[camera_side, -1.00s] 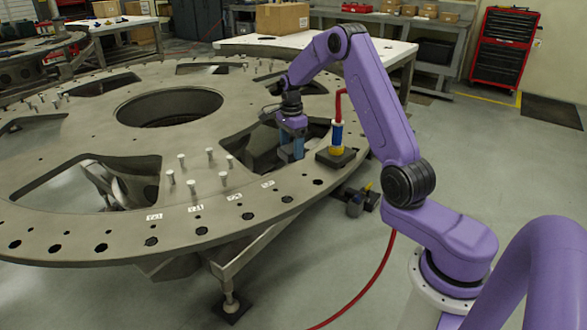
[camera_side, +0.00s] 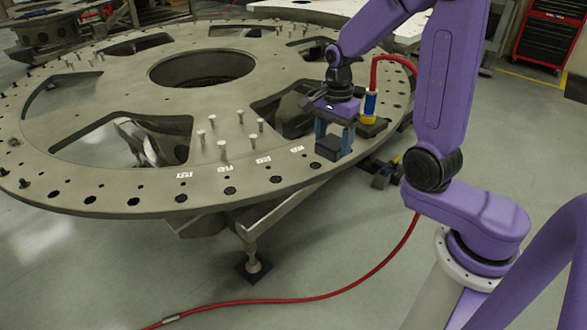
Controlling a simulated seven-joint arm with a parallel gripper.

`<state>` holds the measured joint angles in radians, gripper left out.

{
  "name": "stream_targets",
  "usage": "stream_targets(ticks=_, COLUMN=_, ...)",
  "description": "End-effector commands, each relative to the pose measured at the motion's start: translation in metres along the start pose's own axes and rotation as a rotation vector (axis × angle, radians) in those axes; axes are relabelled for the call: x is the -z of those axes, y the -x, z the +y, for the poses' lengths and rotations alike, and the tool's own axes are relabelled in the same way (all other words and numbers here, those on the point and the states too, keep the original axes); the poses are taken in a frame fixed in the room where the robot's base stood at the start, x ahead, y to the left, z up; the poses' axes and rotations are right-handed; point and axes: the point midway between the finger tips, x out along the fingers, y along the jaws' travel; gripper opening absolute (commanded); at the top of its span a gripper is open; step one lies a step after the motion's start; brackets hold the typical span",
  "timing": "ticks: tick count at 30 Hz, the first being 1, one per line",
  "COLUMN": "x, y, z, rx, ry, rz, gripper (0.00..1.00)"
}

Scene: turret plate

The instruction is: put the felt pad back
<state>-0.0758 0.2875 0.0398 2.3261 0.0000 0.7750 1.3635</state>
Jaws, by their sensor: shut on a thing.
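My gripper (camera_side: 334,141) is above the near right part of the turret plate (camera_side: 213,155), its two blue fingers pointing down. It is shut on a dark grey block (camera_side: 329,149), which looks like the felt pad. The block is between the fingers, close over the rim; I cannot tell whether it touches the plate. My gripper partly hides the cutout behind it.
A blue and yellow tool (camera_side: 370,106) with a red hose (camera_side: 393,59) stands on a dark base just right of my gripper. Several upright pins (camera_side: 240,117) stand left of it. White labels (camera_side: 263,160) and holes line the rim. A red tool cabinet (camera_side: 546,35) stands far back.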

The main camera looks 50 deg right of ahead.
Motion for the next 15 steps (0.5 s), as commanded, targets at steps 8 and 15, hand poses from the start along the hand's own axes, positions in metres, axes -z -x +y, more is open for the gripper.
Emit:
stream_targets(ticks=8, x=0.001, y=-0.014, z=-0.028, rx=-0.003, ry=0.006, rz=-0.001, gripper=0.40)
stream_targets(ticks=15, x=0.006, y=-0.033, z=-0.068, rx=-0.003, ry=0.004, rz=-0.001, gripper=0.40)
